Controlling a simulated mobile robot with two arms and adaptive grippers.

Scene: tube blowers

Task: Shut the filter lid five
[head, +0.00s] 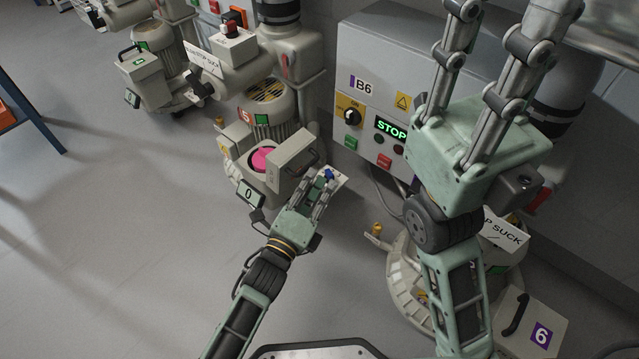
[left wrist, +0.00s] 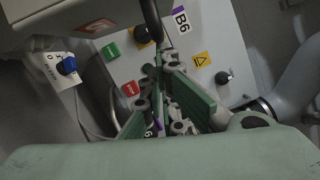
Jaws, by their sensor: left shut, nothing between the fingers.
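Filter lid five (head: 288,165) is a pale grey box-like lid with a dark handle. It stands open and tilted at the right of the round filter housing, and a pink filter (head: 262,158) shows inside. The machine above carries a red 5. My left gripper (head: 328,178) is shut and empty, just right of and below the lid; contact cannot be told. In the left wrist view its fingers (left wrist: 162,75) point toward the control box, and the lid (left wrist: 70,15) fills the upper left. My right gripper (head: 510,30) points up with its fingers apart, the tips near the top edge.
The B6 control box (head: 370,90) with a lit STOP display stands behind, to the right. A blue knob on a small white plate (left wrist: 62,72) is close by my left gripper. A lid marked 6 (head: 540,330) is at bottom right. The floor at left is clear.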

